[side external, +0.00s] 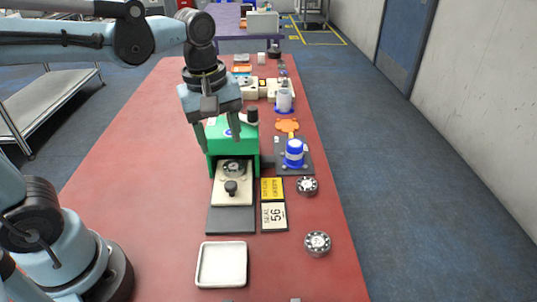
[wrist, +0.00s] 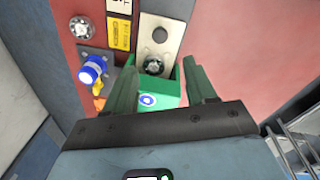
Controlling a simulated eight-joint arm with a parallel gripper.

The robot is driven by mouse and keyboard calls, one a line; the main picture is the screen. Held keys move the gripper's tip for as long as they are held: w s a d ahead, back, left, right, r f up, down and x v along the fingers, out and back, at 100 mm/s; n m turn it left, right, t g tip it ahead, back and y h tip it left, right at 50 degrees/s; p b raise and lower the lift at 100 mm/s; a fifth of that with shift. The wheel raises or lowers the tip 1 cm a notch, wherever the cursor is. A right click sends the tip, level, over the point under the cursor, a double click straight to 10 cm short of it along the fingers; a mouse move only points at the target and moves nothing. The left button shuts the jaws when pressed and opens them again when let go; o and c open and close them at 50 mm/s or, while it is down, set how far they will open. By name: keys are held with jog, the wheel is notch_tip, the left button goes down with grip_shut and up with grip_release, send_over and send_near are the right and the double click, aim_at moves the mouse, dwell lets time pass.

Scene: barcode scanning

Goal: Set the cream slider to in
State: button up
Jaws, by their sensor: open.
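The cream slider (side external: 219,190) sticks out of the front of the green box (side external: 217,135), over a dark base plate (side external: 230,220).
A yellow card (side external: 271,188) and a white card marked 56 (side external: 273,216) lie right of the slider. Loose discs (side external: 307,186) (side external: 317,243) and a blue-and-white bottle (side external: 294,154) stand farther right. A white tray (side external: 221,264) lies in front. The table's left side is clear.

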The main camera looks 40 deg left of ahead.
aim_at(231, 183)
jog(key=f+n, duration=0.1)
jog(key=f, duration=0.3)
jog(key=w+f+n, duration=0.1)
jog(key=f+n, duration=0.1)
jog(key=f, duration=0.2)
jog(key=f+n+g, duration=0.1)
jog(key=f, duration=0.3)
jog(key=shift+w+f+n, duration=0.15)
jog(key=shift+w+n, duration=0.15)
jog(key=s+d, duration=0.3)
jog(key=shift+s+d+r, duration=0.1)
jog(key=shift+s+r, duration=0.05)
jog(key=shift+r, duration=0.2)
notch_tip(231, 183, up, 11)
jog(key=m, duration=1.7)
jog(key=shift+s+d+r+m, duration=0.15)
jog(key=shift+s+d+m, duration=0.1)
jog(key=shift+m, duration=0.15)
jog(key=shift+a, duration=0.1)
